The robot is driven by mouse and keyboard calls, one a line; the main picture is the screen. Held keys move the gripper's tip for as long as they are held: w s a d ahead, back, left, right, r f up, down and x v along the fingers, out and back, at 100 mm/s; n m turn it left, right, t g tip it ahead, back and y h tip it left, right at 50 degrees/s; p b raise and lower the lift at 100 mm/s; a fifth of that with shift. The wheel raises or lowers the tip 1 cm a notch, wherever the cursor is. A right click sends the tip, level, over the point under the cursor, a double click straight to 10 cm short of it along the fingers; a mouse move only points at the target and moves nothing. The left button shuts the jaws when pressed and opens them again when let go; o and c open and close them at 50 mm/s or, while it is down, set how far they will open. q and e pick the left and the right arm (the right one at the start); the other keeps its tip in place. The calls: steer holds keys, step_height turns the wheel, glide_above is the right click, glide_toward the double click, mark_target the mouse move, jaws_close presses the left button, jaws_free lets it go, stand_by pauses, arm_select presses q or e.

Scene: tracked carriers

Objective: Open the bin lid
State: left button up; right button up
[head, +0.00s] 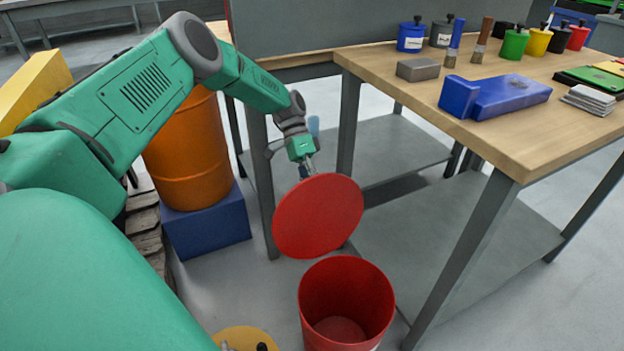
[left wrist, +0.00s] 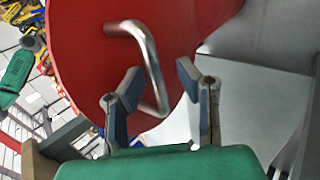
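The red bin (head: 312,306) stands on the floor with its mouth uncovered and its inside visible. Its round red lid (head: 318,216) is tilted steeply up above the bin's far rim; I cannot tell how it joins the bin. The lid fills much of the left wrist view (left wrist: 90,50), with a bent metal handle (left wrist: 148,55) on it. My left gripper (head: 309,170) is at the lid's upper edge. In the left wrist view its fingers (left wrist: 157,72) are apart, with the handle's lower end between them and gaps visible. My right gripper is not in view.
A wooden-topped workbench (head: 420,100) with grey legs stands right of the bin, carrying pots, brushes and a blue block (head: 495,96). An orange drum (head: 190,155) on a blue base (head: 208,225) stands left. Grey floor shows left of the bin.

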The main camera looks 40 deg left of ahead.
arm_select(q)
steer(key=shift+w, duration=0.3)
steer(key=shift+s+a+r, duration=0.1)
steer(key=shift+r, duration=0.25)
steer(key=v, duration=0.7)
steer(key=shift+a, duration=0.2)
